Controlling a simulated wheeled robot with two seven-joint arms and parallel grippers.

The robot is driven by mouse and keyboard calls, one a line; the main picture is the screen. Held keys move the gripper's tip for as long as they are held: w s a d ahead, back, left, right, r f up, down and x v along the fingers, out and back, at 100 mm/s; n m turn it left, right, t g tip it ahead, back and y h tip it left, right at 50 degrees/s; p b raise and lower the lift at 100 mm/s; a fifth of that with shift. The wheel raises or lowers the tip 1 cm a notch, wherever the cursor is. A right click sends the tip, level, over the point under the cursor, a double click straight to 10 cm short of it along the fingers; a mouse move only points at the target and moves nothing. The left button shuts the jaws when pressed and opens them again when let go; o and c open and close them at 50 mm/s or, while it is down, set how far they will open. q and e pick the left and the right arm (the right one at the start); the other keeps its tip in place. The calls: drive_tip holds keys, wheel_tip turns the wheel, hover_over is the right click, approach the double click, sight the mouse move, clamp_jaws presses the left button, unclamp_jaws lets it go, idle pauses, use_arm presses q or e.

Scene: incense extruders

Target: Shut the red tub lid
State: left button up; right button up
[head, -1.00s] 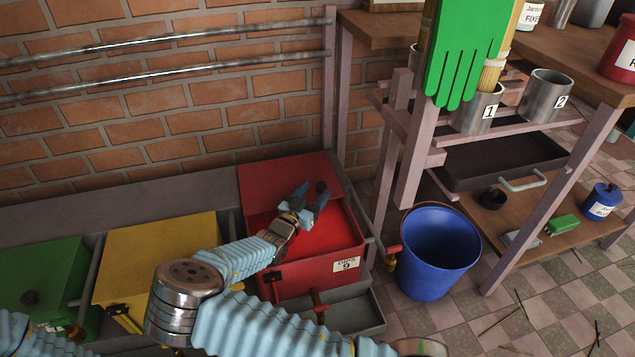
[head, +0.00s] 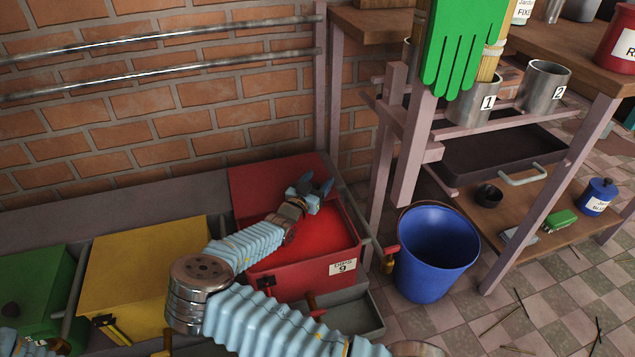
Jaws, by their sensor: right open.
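The red tub (head: 315,278) stands against the brick wall, with a label reading 9 on its front. Its red lid (head: 262,178) is raised at the back, and the bright red inside of the tub shows below it. My right gripper (head: 318,187) is open, at the lid's right part, over the rear of the tub. The gripper covers the place of the lid's dark knob, and I cannot tell whether it touches the lid.
A yellow tub (head: 150,265) and a green tub (head: 35,285), both lidded, stand to the left. A blue bucket (head: 437,255) stands right of the red tub, near a wooden rack with a green glove (head: 462,45). Checkered floor is at the lower right.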

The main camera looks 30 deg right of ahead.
drive_tip(key=shift+c, duration=0.3)
clamp_jaws()
drive_tip(key=shift+s+a+p, duration=0.15)
drive_tip(key=shift+s+a, duration=0.05)
drive_tip(key=shift+s, duration=0.6)
drive_tip(key=shift+s+a+p, duration=0.15)
drive_tip(key=shift+s+p, duration=0.05)
drive_tip(key=shift+s, duration=0.55)
drive_tip(key=shift+s+a+p, duration=0.15)
drive_tip(key=shift+s+a, duration=0.05)
drive_tip(key=shift+s, duration=0.6)
drive_tip(key=shift+o, duration=0.3)
unclamp_jaws()
